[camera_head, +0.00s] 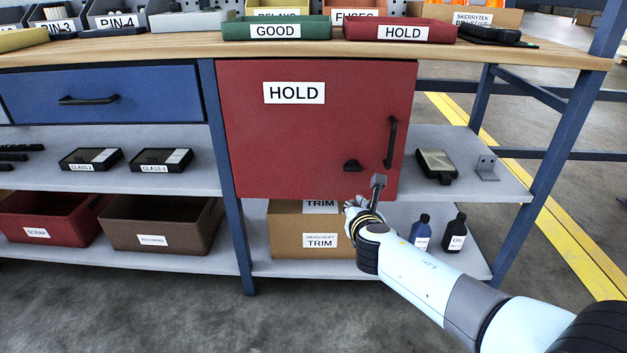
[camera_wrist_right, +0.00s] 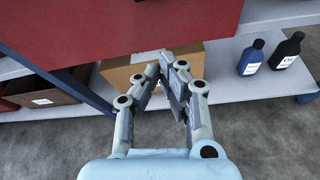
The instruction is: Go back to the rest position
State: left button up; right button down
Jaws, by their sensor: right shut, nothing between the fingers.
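My right arm comes in from the lower right in the head view. Its gripper (camera_head: 354,207) is just below the lower edge of the red HOLD door (camera_head: 290,140), in front of the cardboard TRIM box (camera_head: 290,238). In the right wrist view the gripper (camera_wrist_right: 166,60) is shut with nothing in it, the red door (camera_wrist_right: 120,25) above and the box (camera_wrist_right: 130,72) beyond. The door looks closed, with a black handle (camera_head: 391,142) and a dark latch (camera_head: 352,165). I cannot tell whether the gripper touches the box. My left gripper is not in view.
A blue bottle (camera_head: 421,232) and a black bottle (camera_head: 454,232) stand on the lower shelf, right of the gripper. The bench leg (camera_head: 565,125) is further right. The red bin (camera_head: 45,220) and brown bin (camera_head: 160,228) are at left. The floor in front is clear.

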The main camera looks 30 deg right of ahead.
jog(key=s+a+f+m+g+y+p, duration=0.1)
jog(key=s+f+m+g+p, duration=0.15)
jog(key=s+f, duration=0.65)
jog(key=s+a+f+m+g+y+p, duration=0.1)
jog(key=s+f+m+g, duration=0.25)
jog(key=s, duration=0.95)
jog(key=s+a+f+m+g+y+p, duration=0.1)
jog(key=s+f+m+g+p, duration=0.1)
jog(key=s+f, duration=0.7)
jog(key=s+a+f+m+g+y, duration=0.1)
jog(key=s+a+m, duration=0.1)
jog(key=s+m, duration=0.4)
jog(key=s+a+m+g+p, duration=0.1)
jog(key=s+m, duration=0.6)
jog(key=s, duration=0.4)
jog(key=s+a+f+m+g+y, duration=0.1)
jog(key=s+a+m+g, duration=0.1)
jog(key=s+m, duration=0.5)
jog(key=shift+s+a+f+y+p, duration=0.3)
jog(key=shift+s+a+p, duration=0.1)
jog(key=shift+s, duration=0.75)
